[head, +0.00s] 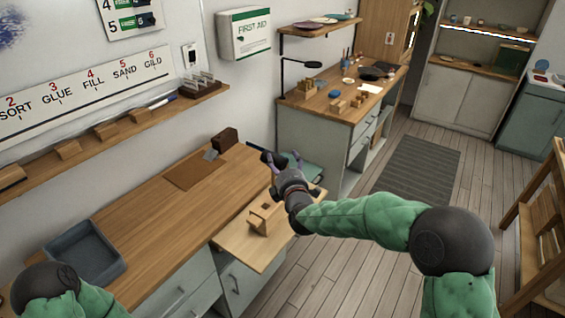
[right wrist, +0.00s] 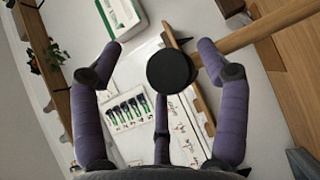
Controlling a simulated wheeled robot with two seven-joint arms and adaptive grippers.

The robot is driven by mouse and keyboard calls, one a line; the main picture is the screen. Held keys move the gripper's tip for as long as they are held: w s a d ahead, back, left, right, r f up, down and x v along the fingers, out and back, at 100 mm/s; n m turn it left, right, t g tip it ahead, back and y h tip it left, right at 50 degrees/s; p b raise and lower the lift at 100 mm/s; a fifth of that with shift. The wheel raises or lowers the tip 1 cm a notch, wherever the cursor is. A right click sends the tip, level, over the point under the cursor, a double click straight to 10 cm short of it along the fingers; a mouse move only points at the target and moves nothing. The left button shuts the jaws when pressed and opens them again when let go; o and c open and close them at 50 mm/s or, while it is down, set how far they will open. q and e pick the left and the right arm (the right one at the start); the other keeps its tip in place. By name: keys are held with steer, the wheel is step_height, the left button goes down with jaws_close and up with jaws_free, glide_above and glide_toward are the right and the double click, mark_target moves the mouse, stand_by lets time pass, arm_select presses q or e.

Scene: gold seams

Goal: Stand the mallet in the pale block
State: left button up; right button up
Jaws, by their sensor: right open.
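The mallet shows in the right wrist view as a round black head (right wrist: 172,71) with a pale wooden handle (right wrist: 270,27) running to the upper right. My right gripper (right wrist: 160,55) is open, with the head between its spread fingers; I cannot tell whether any finger touches it. In the head view the right gripper (head: 281,160) is above the bench's right end, and the mallet does not stand out from its dark fingers. The pale block (head: 259,223) sits on the pull-out board (head: 237,240), below and left of this gripper. My left gripper is out of view.
The bench (head: 150,208) carries a grey tray (head: 82,253), a brown mat (head: 195,171) and a dark brown block (head: 224,140). A narrow wall shelf (head: 85,144) runs above it. A second bench (head: 340,100) with small items stands behind. Open floor lies right of the board.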

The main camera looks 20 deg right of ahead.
steer(key=s, duration=0.8)
steer(key=shift+s+a+p, duration=0.2)
steer(key=shift+a+p, duration=0.1)
steer(key=shift+p, duration=0.15)
steer(key=shift+r, duration=0.25)
step_height(320, 180, up, 6)
steer(key=p, duration=0.5)
steer(key=shift+f, duration=0.15)
stand_by(0.4)
steer(key=s+a+f+m+g+y, duration=0.1)
steer(key=s+a+f+m+g, duration=0.15)
steer(key=f, duration=0.75)
steer(key=s+a+f+m+g+y, duration=0.1)
steer(key=s+f+m+g, duration=0.25)
steer(key=f, duration=0.65)
steer(key=s+a+f+m+g+y, duration=0.1)
steer(key=s+a+f+m+g, duration=0.15)
steer(key=f, duration=0.75)
steer(key=s+a+f+m+g+y, duration=0.1)
steer(key=s+f+m+g, duration=0.3)
steer(key=s+f, duration=0.4)
steer(key=s+a+f+m+g+y, duration=0.1)
steer(key=s+a+f+m+g, duration=0.3)
steer(key=s+f+m, duration=0.3)
steer(key=s, duration=0.5)
steer(key=shift+s+f+g, duration=0.3)
steer(key=shift+f+g, duration=0.05)
steer(key=shift+f, duration=0.05)
